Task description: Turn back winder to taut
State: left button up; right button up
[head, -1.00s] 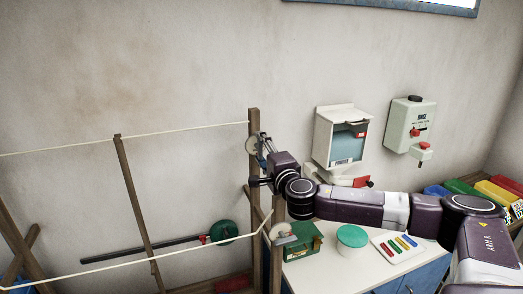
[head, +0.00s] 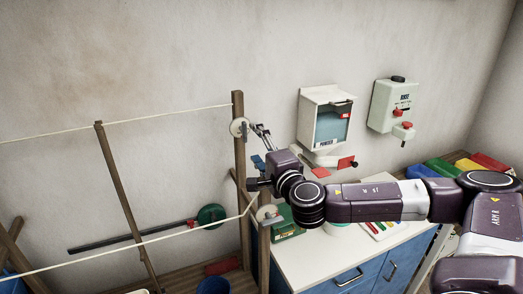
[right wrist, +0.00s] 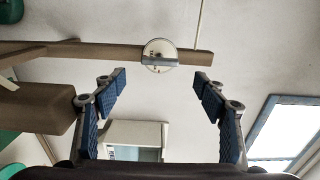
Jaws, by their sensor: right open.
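The back winder (head: 239,127) is a pale round disc near the top of the back wooden post (head: 239,180). In the right wrist view the winder (right wrist: 153,46) has a grey bar across its face, lying roughly level in that picture. The back line (head: 170,117) runs from the left to this post, almost straight. My right gripper (head: 259,147) is open just right of the winder. In the right wrist view its blue-padded fingers (right wrist: 159,80) are spread wide, with the winder centred beyond the tips and nothing between them. My left gripper is not in view.
A front line (head: 130,250) runs to a second winder (head: 268,213) on the front post, below my right arm. A white cabinet (head: 326,120) and a grey-green wall box (head: 393,105) hang to the right. A white-topped counter (head: 310,262) stands below.

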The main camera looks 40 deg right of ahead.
jog(key=shift+v, duration=1.6)
